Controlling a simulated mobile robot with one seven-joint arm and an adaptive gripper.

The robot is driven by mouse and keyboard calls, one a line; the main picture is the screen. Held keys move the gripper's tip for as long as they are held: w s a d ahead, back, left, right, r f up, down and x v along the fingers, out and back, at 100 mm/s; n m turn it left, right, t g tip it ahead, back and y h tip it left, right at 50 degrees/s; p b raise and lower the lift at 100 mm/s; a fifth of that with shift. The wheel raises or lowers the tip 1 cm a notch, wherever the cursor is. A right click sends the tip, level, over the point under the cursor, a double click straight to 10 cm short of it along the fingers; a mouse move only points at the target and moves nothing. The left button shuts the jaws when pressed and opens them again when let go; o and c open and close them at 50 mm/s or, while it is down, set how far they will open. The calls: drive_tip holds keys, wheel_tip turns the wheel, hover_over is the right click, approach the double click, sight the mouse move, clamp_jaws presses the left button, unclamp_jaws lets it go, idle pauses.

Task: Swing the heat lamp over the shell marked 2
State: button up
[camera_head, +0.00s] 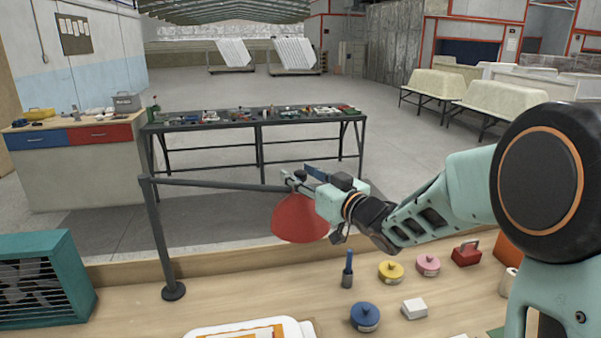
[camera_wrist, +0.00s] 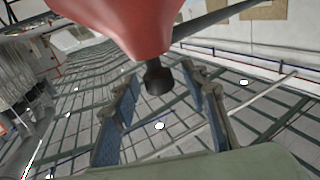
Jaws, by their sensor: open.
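The heat lamp has a red cone shade (camera_head: 300,219) hanging from a dark grey horizontal arm (camera_head: 215,184) on an upright post (camera_head: 160,240). The post stands on the wooden bench at left. My gripper (camera_head: 302,180) is at the top of the shade, near the end of the lamp arm. In the wrist view the red shade (camera_wrist: 145,25) fills the top, and a dark knob (camera_wrist: 157,78) sits between the tips of my open gripper (camera_wrist: 163,88). I cannot tell whether the fingers touch it. Cream tub-like shells (camera_head: 433,86) stand on dark frames far right; I see no number 2.
On the bench (camera_head: 235,262) are a teal slatted crate (camera_head: 45,278), blue (camera_head: 365,317), yellow (camera_head: 391,271) and pink (camera_head: 428,265) lidded tins, a blue-handled tool (camera_head: 347,270), a white block (camera_head: 414,308) and a red box (camera_head: 466,253). A cluttered dark table (camera_head: 260,120) stands beyond.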

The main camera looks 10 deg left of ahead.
drive_tip(key=shift+w+a, duration=0.15)
drive_tip(key=shift+c, duration=0.3)
clamp_jaws()
